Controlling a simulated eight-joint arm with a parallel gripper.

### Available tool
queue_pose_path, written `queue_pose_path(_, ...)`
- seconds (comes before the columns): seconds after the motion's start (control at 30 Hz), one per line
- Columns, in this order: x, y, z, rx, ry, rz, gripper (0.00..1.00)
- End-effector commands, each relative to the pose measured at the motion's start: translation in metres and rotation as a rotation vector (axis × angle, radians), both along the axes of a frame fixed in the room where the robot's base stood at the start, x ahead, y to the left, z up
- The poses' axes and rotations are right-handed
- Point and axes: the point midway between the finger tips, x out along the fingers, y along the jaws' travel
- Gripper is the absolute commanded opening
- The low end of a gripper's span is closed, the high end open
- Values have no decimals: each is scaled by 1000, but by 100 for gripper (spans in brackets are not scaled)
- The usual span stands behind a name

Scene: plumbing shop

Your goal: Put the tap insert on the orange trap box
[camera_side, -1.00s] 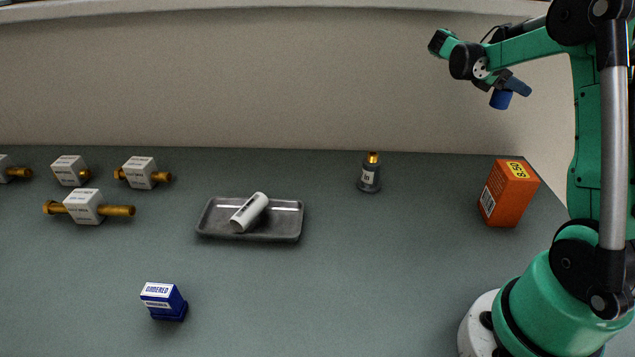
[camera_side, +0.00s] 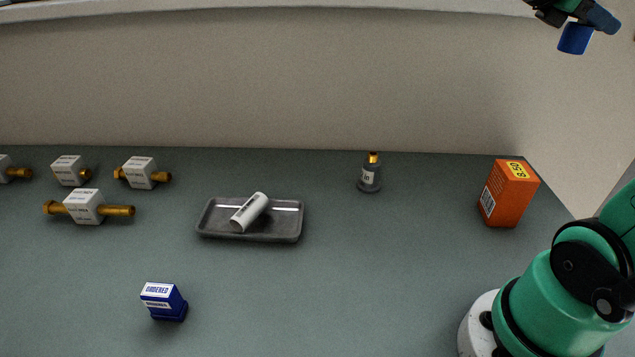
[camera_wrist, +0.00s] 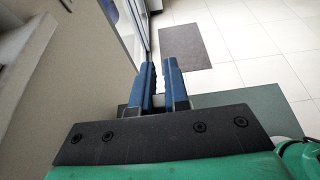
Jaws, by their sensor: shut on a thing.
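My gripper (camera_side: 598,16) is high at the top right edge of the side view, well above the table. In the wrist view my gripper's two blue fingers (camera_wrist: 160,68) point away over the floor. A small pale patch (camera_wrist: 159,101) shows between them; most of the held piece is hidden there. The orange trap box (camera_side: 508,194) stands at the table's right, with a yellow 8.50 label on its top face. Nothing is on its top. The held piece is above and to its right, far apart.
A dark bottle-like part with a brass top (camera_side: 369,174) stands left of the box. A grey tray (camera_side: 270,236) holds a white cylinder (camera_side: 249,212). A blue labelled block (camera_side: 164,301) is at front left. Several brass fittings with white blocks (camera_side: 84,207) lie at far left.

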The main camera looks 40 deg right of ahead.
Motion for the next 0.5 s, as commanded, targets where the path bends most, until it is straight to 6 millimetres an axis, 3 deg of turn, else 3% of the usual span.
queue_pose_path(0.5, -1, 0, -109, 0, 0, 0, 0)
